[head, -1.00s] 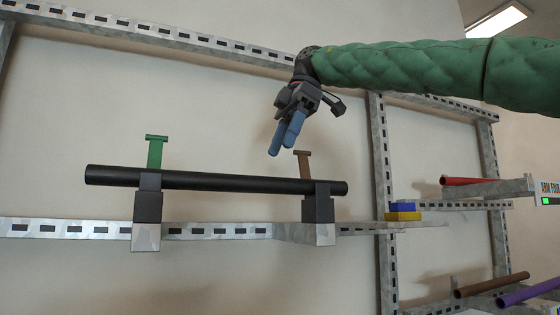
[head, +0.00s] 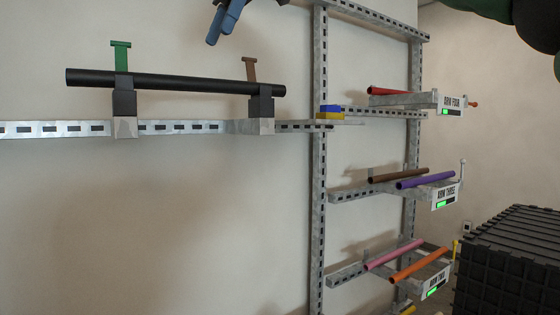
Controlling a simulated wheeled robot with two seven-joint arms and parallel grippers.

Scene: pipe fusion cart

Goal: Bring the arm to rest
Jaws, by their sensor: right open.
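My right gripper (head: 223,22) shows at the top edge of the head view, with only its blue fingers in the picture. It is open and empty, above and apart from the black pipe. Part of my right arm in its green sleeve (head: 478,8) shows at the top right. The black pipe (head: 180,83) lies level across two dark clamps (head: 124,102) on the wall rail. A green handle (head: 121,57) stands at the left clamp and a brown handle (head: 250,70) at the right clamp. My left gripper is out of view.
Metal wall rails (head: 319,180) frame the rack. Arms at the right hold a red pipe (head: 390,91), a brown pipe (head: 398,175), a purple pipe (head: 427,178), a pink pipe (head: 393,254) and an orange pipe (head: 418,263). A black ribbed crate (head: 505,265) stands at the lower right.

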